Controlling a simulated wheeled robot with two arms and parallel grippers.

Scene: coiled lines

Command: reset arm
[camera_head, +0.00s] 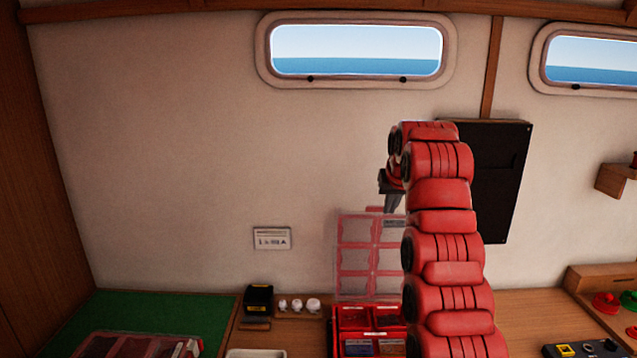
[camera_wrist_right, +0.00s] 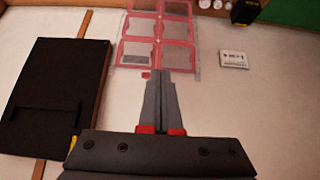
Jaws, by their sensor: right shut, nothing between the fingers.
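My right arm rises in front of the wall in the head view, its red links stacked upright. My right gripper (camera_head: 393,203) is at the arm's upper left, partly hidden behind the links. In the right wrist view my right gripper (camera_wrist_right: 155,74) has its two grey fingers together, with nothing between them. The fingertips appear in front of the raised clear lid (camera_wrist_right: 158,30) with pink-red frames. That lid (camera_head: 357,255) belongs to an open red compartment box (camera_head: 340,320) on the counter. My left gripper is not in view.
A black panel (camera_head: 500,185) hangs on the wall right behind my arm. The counter also holds a black box (camera_head: 258,300), several white round items (camera_head: 298,305), a green mat (camera_head: 165,308) with a lidded red case (camera_head: 130,346), and a dark control box (camera_head: 585,350). The left wall area is clear.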

